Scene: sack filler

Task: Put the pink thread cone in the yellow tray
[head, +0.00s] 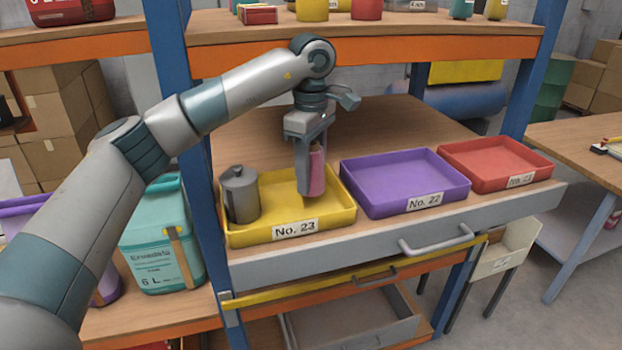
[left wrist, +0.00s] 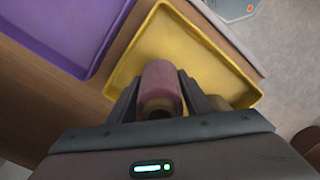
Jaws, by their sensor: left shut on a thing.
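The pink thread cone (head: 317,173) is held between the fingers of my left gripper (head: 309,178), which is shut on it. It shows in the left wrist view (left wrist: 161,82) too, between the two dark fingers (left wrist: 160,100). The cone is over or inside the yellow tray (head: 338,213), labelled No. 23; I cannot tell whether it touches the tray floor. The yellow tray also shows in the left wrist view (left wrist: 205,60). A grey metal canister (head: 240,196) stands in the left part of the yellow tray. My right gripper is not in view.
A purple tray (head: 405,183) labelled No. 22 and a red tray (head: 495,161) stand to the right of the yellow one. Blue shelf posts (head: 199,180) flank the workspace. An upper shelf (head: 365,43) with several coloured items is above. Bare wood lies behind the trays.

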